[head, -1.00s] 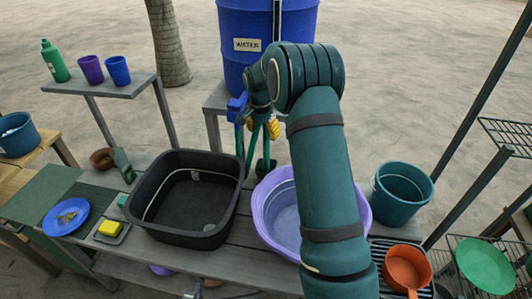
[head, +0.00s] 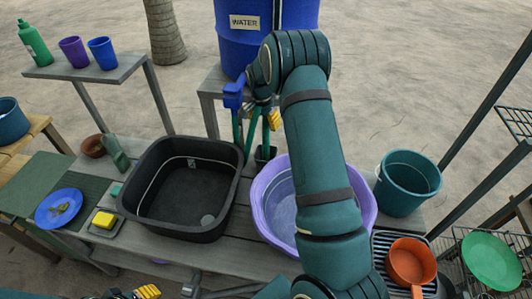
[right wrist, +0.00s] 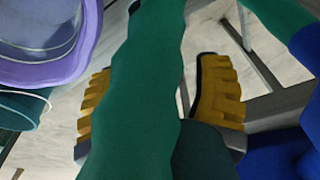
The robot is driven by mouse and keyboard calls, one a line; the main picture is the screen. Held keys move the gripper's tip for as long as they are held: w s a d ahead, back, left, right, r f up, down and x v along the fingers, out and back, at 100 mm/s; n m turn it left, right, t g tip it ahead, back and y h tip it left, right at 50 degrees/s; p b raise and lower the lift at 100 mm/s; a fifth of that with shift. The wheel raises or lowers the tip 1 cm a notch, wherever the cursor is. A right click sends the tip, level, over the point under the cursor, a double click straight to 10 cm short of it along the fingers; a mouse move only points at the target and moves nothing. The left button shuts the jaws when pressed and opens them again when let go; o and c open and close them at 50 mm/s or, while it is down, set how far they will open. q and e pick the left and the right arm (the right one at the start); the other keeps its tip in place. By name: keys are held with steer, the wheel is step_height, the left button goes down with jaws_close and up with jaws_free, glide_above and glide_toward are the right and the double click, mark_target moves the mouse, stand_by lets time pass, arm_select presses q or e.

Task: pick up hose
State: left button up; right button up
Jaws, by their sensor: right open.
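The green hose (head: 252,130) hangs in front of the blue water barrel (head: 265,40), near a blue tap (head: 234,95). In the right wrist view the hose (right wrist: 135,95) fills the middle of the picture and runs between the two yellow fingers. My right gripper (right wrist: 155,100) is open, with a finger on each side of the hose. In the head view my right gripper (head: 266,116) is partly hidden by its own wrist and the hose. My left gripper (head: 145,292) shows only its yellow fingertips at the bottom edge.
Below the hose, a black basin (head: 150,212) and a purple tub (head: 262,215) are on the table. A teal bucket (head: 405,190) and an orange pan (head: 408,265) are at right. A side shelf (head: 100,72) holds two cups and a green bottle.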

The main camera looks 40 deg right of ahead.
mark_target(266, 132)
steer(key=shift+d+f, duration=0.15)
steer(key=shift+f, duration=0.8)
steer(key=shift+d+f, duration=0.2)
steer(key=shift+f, duration=0.75)
steer(key=shift+d+f, duration=0.15)
steer(key=shift+f, duration=0.8)
jaws_close()
steer(key=shift+r, duration=0.1)
